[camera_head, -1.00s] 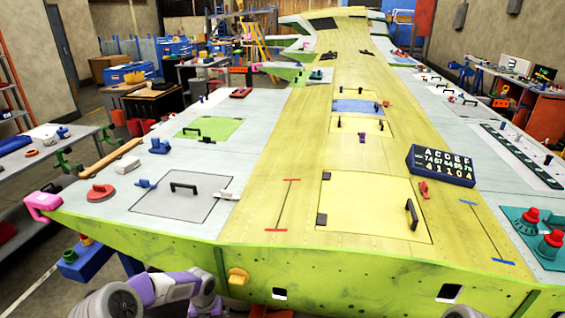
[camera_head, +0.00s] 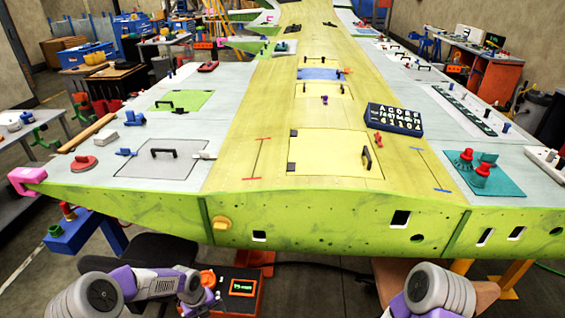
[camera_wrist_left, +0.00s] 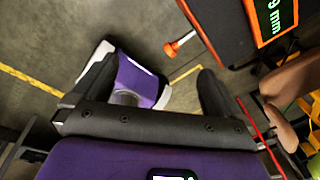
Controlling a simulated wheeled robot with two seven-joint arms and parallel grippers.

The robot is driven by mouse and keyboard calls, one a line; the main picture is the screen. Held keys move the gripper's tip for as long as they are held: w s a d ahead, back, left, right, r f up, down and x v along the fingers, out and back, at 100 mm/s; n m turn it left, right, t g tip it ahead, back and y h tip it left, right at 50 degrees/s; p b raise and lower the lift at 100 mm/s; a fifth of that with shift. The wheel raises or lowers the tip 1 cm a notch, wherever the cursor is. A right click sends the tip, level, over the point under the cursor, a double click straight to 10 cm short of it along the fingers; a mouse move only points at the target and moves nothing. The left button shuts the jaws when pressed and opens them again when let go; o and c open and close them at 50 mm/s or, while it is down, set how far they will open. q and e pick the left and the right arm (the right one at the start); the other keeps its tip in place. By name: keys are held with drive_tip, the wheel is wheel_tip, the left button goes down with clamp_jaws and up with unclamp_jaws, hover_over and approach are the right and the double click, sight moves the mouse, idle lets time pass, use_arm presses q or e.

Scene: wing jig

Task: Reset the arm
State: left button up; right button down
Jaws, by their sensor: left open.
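My left arm comes in at the bottom left of the head view, in front of and below the front edge of the wing (camera_head: 330,228). Its gripper end (camera_head: 197,293) is small and partly cut off by the frame. In the left wrist view the two dark fingers of my left gripper (camera_wrist_left: 153,82) stand wide apart with nothing held between them. A purple and white part, probably of my own body, shows beyond them above the floor. My right arm shows only as a grey and purple link at the bottom right of the head view; its gripper is outside the frame.
A dark box with a green display (camera_head: 243,288) and orange knob stands close to the left gripper; it also shows in the left wrist view (camera_wrist_left: 275,15). A blue stand (camera_head: 85,232) is at left. A dark seat-like shape (camera_head: 153,248) lies behind the left arm.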

use_arm(q)
drive_tip(key=s+d+f+n+h, duration=0.3)
drive_tip(key=s+d+f+n, duration=0.1)
drive_tip(key=s+d+n, duration=0.85)
drive_tip(key=s+n, duration=0.4)
drive_tip(key=n, duration=0.5)
drive_tip(key=s+d+f+n, duration=0.1)
drive_tip(key=s+n, duration=0.3)
drive_tip(key=n, duration=0.6)
drive_tip(key=shift+s+d+f+t, duration=0.15)
drive_tip(key=shift+s+d+t, duration=0.15)
drive_tip(key=shift+s+d, duration=0.1)
drive_tip(key=shift+c, duration=0.2)
